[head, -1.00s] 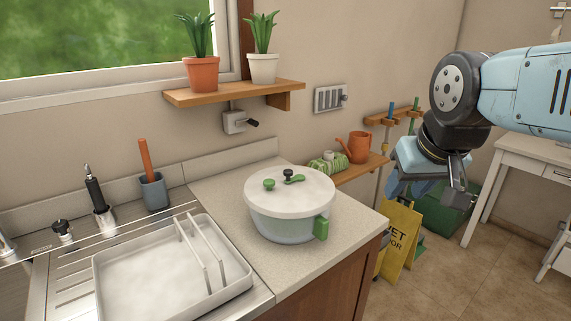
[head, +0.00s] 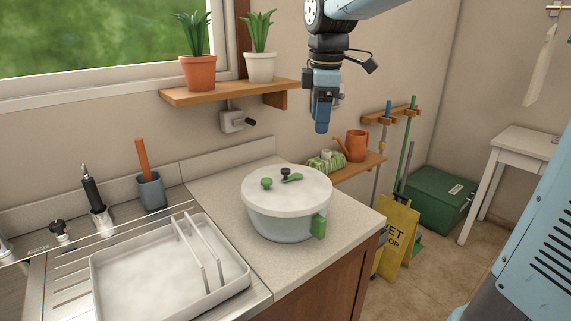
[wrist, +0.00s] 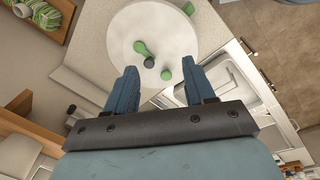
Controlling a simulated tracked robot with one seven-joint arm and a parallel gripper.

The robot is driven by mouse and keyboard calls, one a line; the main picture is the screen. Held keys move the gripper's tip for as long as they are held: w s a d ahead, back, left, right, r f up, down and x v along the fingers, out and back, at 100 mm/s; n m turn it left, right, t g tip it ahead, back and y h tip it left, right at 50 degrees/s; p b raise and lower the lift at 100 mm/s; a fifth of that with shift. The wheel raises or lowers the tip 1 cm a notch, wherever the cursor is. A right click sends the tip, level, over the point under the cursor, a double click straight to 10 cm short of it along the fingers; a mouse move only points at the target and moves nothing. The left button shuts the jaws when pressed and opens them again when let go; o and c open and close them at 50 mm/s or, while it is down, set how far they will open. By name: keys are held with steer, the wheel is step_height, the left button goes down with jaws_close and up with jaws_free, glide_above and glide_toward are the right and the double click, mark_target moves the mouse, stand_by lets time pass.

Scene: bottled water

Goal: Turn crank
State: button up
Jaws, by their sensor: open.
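A round pot with a white lid (head: 305,190) and pale body stands on the counter corner. On the lid are a green lever (head: 292,179) with a black knob (head: 285,172) and a separate green knob (head: 266,184); I cannot tell surely which part turns. In the wrist view the lever (wrist: 142,48), black knob (wrist: 149,62) and green knob (wrist: 166,74) show ahead of and between my fingertips. My gripper (head: 322,130) points down in the air, above and apart from the lid. Its blue fingers (wrist: 160,72) are open and empty.
A wall box with a black handle (head: 235,121) sits under the wooden shelf (head: 230,93) holding two potted plants. A white tray (head: 165,275) lies left of the pot. A watering can (head: 356,146) stands behind right. The counter around the pot is clear.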

mark_target(285, 169)
steer(key=w+a+f+n+g, duration=0.2)
steer(key=w+a+n, duration=0.5)
step_height(285, 169, down, 13)
steer(key=shift+a+f, duration=0.1)
stand_by(0.4)
steer(key=shift+c, duration=0.4)
jaws_close()
steer(key=shift+w, duration=0.15)
